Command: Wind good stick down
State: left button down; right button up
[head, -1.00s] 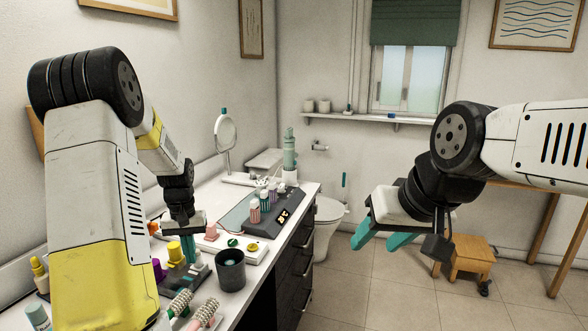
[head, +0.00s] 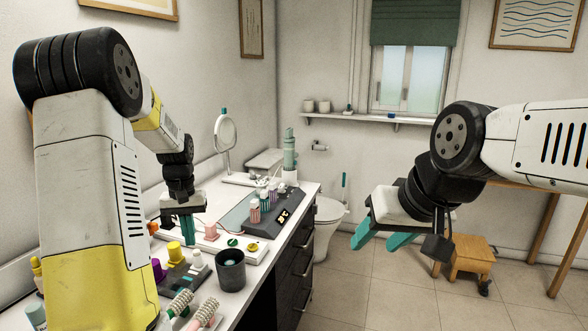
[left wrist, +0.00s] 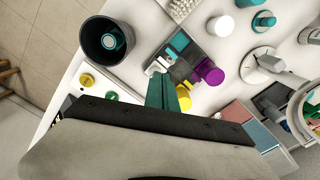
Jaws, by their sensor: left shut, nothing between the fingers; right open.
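A dark grey holder (head: 176,281) on the vanity carries small coloured sticks or caps: a yellow one (head: 174,251), a purple one (head: 158,269) and a small white one (head: 196,258). The left wrist view shows the holder's purple piece (left wrist: 208,72), yellow piece (left wrist: 184,97) and a teal piece (left wrist: 180,40). I cannot tell which is the good stick. My left gripper (head: 188,229) is shut and empty, fingers pointing down above the holder; its teal fingers (left wrist: 160,88) partly cover the yellow piece in the wrist view. My right gripper (head: 380,240) is open and empty, away from the vanity.
A dark cup (head: 231,272) stands right of the holder near the front edge. A white pad with yellow and green knobs (head: 243,247) and a roller station (head: 266,220) lie beyond. Bristled rollers (head: 180,303) lie in front. A round mirror (head: 226,130) stands at the back.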

pick_arm(q)
jog(key=d, duration=0.2)
send_over(195, 269)
jog(key=d, duration=0.2)
jog(key=shift+s+f, duration=0.2)
jog(key=shift+f, duration=2.95)
jog(key=shift+w+a, duration=0.2)
jog(key=shift+w, duration=0.15)
jog(key=shift+s+a, duration=0.15)
jog(key=shift+a, duration=0.7)
jog(key=shift+s, duration=0.1)
